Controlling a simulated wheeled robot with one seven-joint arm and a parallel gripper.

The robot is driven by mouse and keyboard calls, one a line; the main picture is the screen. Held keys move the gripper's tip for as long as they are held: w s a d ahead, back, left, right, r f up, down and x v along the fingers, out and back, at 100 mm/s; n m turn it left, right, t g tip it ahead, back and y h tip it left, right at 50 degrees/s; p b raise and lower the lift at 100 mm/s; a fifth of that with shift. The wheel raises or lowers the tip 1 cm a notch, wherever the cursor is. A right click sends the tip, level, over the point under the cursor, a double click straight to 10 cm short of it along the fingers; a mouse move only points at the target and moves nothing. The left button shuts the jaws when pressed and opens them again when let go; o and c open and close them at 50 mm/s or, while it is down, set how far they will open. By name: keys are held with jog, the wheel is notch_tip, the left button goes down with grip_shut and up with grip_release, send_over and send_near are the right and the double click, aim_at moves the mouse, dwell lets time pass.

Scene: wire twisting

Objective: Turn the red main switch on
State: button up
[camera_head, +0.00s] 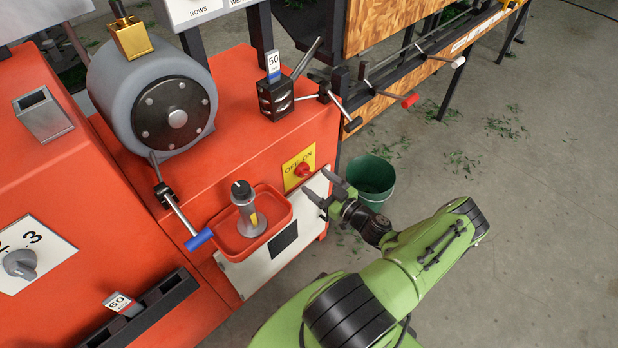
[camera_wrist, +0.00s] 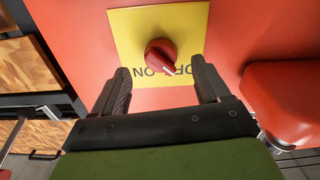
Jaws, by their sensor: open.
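The red main switch (camera_head: 302,170) is a round knob on a yellow plate (camera_head: 290,163) marked OFF and ON, on the front of the orange machine. In the wrist view the red knob (camera_wrist: 160,56) sits on the yellow plate (camera_wrist: 135,25), with the lettering upside down and partly covered by the knob. The knob's raised grip lies slanted. My gripper (camera_head: 325,188) is open just in front of and a little below the switch. In the wrist view my gripper's fingers (camera_wrist: 163,82) stand on either side of the lettering, apart from the knob, with nothing between them.
A red tray (camera_head: 220,245) holding a grey knobbed cylinder (camera_head: 245,212) projects left of my gripper. A green bucket (camera_head: 371,182) stands on the floor behind it. Levers with red (camera_head: 410,100) and blue (camera_head: 199,240) handles stick out nearby. Open floor lies to the right.

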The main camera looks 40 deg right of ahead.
aim_at(308, 175)
jog(key=w, duration=0.4)
jog(key=shift+w, duration=0.15)
jog(key=c, duration=1)
jog(key=shift+c, duration=0.2)
jog(key=shift+m, duration=0.3)
jog(key=shift+a+r+m, duration=0.1)
jog(key=shift+a+m, duration=0.05)
jog(key=shift+m, duration=4.15)
jog(key=shift+a+r+m, duration=0.1)
jog(key=shift+a+m, duration=0.05)
jog(key=shift+m, duration=4.15)
